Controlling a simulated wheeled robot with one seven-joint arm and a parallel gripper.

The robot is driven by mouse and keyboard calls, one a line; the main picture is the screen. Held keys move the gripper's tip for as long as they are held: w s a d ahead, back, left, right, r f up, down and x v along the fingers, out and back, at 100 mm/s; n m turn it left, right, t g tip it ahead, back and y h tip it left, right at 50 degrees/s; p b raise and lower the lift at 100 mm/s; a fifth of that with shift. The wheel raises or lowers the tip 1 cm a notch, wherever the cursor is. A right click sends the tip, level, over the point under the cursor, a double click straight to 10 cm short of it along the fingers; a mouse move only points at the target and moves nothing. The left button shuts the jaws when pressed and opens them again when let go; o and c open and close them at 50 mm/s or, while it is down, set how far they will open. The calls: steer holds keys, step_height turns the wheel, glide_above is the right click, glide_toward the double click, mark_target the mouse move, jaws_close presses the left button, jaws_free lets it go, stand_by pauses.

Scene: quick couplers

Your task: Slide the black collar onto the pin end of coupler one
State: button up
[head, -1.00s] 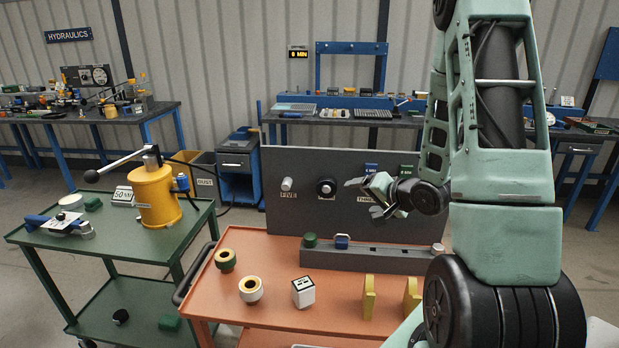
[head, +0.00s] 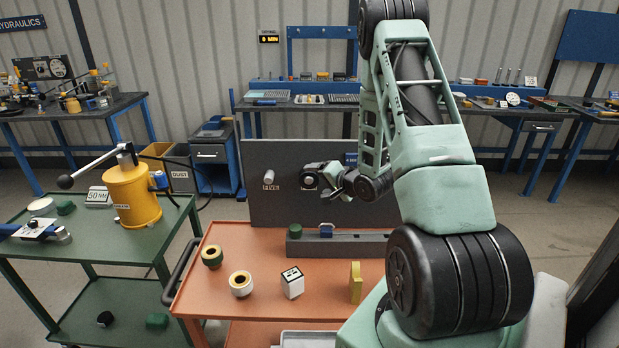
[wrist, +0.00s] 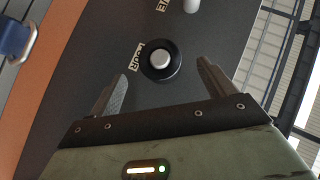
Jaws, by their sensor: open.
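The black collar (wrist: 161,77) is a dark ring around the pale pin (wrist: 160,60) beside the FOUR label on the grey upright panel (head: 270,215). It also shows dark in the head view (head: 308,180), partly hidden by my gripper. My gripper (wrist: 162,74) is open and empty. In the wrist view its fingers lie to either side of the collar, with gaps between. In the head view my gripper (head: 318,182) is in front of the panel at the collar. Coupler one cannot be made out; my arm hides the panel's right part.
A bare pin (head: 268,176) stands left of the collar. Below the panel, a grey rail (head: 345,247) carries a green and a blue piece. The orange cart top (head: 215,285) holds two ringed parts, a white block (head: 292,281) and a yellow piece (head: 355,282).

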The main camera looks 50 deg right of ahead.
mark_target(312, 180)
steer(key=p+x, duration=0.1)
steer(key=x, duration=0.4)
steer(key=shift+w+f, duration=0.2)
steer(key=shift+w, duration=0.2)
steer(key=c, duration=1.2)
